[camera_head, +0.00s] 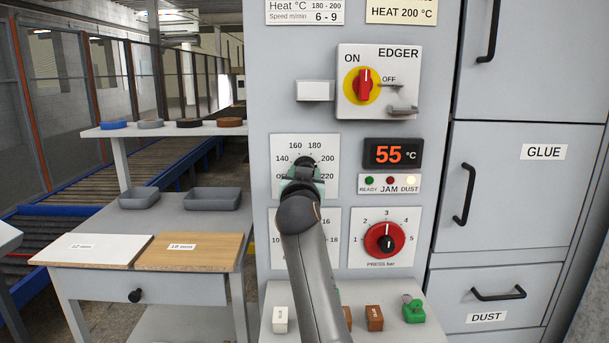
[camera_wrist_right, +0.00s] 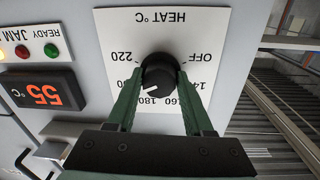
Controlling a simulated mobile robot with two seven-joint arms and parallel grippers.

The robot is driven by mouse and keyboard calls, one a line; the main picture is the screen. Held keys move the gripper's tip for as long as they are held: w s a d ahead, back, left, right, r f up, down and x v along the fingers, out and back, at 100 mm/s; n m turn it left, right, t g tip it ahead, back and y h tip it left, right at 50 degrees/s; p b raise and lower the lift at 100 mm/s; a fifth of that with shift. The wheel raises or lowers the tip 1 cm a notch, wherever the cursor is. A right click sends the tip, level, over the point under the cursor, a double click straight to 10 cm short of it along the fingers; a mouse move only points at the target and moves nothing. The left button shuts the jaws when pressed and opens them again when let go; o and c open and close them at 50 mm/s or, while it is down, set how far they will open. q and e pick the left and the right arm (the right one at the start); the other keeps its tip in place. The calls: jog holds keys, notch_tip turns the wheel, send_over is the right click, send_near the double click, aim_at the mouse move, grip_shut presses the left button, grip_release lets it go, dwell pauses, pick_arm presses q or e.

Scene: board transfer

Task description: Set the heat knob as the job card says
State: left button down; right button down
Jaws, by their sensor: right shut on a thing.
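The black heat knob (camera_wrist_right: 160,72) is on a white dial plate (camera_wrist_right: 212,20), which appears upside down in the right wrist view. Its white mark points down-left there, near 180 and towards the hidden 200. The green fingers of my right gripper (camera_wrist_right: 160,82) are shut on the knob, one on each side. In the head view, my right gripper (camera_head: 303,182) covers most of the knob. The job card (camera_head: 401,11) at the top reads HEAT 200 °C. The orange display (camera_head: 392,153) reads 55 °C. My left gripper is out of view.
Beside the knob are the red EDGER switch (camera_head: 365,84) with a metal hasp, and a red press knob (camera_head: 384,240). The yellowish DUST lamp (camera_head: 411,181) is lit. A ledge (camera_head: 350,321) below holds small blocks and a green padlock (camera_head: 413,308). A table with boards stands left.

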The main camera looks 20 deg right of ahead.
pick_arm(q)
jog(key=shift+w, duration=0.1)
pick_arm(e)
jog(key=shift+d+r+m, duration=0.1)
jog(key=shift+r+m, duration=0.3)
jog(key=c, duration=0.6)
grip_release()
jog(key=o, duration=0.3)
jog(key=shift+w+f, duration=0.1)
jog(key=shift+f, duration=0.15)
jog(key=shift+f, duration=0.1)
